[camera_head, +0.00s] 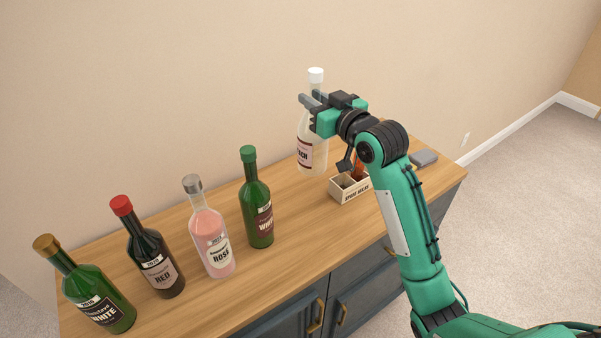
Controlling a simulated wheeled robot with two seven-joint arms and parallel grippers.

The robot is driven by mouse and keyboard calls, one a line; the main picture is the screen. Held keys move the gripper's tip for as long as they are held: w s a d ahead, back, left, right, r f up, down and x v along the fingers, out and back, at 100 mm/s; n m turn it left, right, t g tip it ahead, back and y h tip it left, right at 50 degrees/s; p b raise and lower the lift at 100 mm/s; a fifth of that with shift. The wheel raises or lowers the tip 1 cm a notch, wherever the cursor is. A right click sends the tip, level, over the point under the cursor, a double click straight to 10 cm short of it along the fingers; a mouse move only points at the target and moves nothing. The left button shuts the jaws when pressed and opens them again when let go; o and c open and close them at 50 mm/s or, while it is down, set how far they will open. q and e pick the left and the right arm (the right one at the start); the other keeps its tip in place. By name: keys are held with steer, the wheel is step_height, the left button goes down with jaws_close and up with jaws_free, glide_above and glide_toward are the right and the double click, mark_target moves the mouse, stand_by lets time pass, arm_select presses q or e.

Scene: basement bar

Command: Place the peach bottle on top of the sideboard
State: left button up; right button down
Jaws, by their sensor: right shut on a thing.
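The peach bottle (313,155) is pale and clear, with a white cap and a label whose visible end reads "ACH". It is upright at the back of the sideboard's wooden top (300,240), right of the middle. My right gripper (309,99) is shut on the bottle's neck, reaching in from the right. I cannot tell for sure whether the bottle's base touches the top or is just above it. The gripper and wrist hide part of the bottle's upper right side. My left gripper is not in view.
Left of the peach bottle stand a green bottle (257,205), a pink rosé bottle (212,240), a dark red-capped bottle (154,258) and a green gold-capped bottle (98,298). A small divided box (349,190) stands close to its right. A grey item (424,158) lies farther right.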

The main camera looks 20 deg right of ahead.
glide_above(313, 159)
steer(key=w+d, duration=0.1)
steer(key=w, duration=0.3)
step_height(313, 159, down, 7)
steer(key=f, duration=0.2)
steer(key=f+p, duration=0.1)
steer(key=f, duration=0.2)
steer(key=shift+s+f+p, duration=0.25)
steer(key=shift+f+p, duration=0.05)
steer(key=shift+f, duration=0.1)
step_height(313, 159, down, 3)
steer(key=shift+f, duration=0.2)
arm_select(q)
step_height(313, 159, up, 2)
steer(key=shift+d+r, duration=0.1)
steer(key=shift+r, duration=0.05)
arm_select(e)
steer(key=shift+f, duration=0.25)
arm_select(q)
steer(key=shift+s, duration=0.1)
arm_select(e)
steer(key=shift+f, duration=0.15)
steer(key=c, duration=1.2)
jaws_free()
steer(key=shift+c, duration=0.2)
steer(key=shift+s+d, duration=0.1)
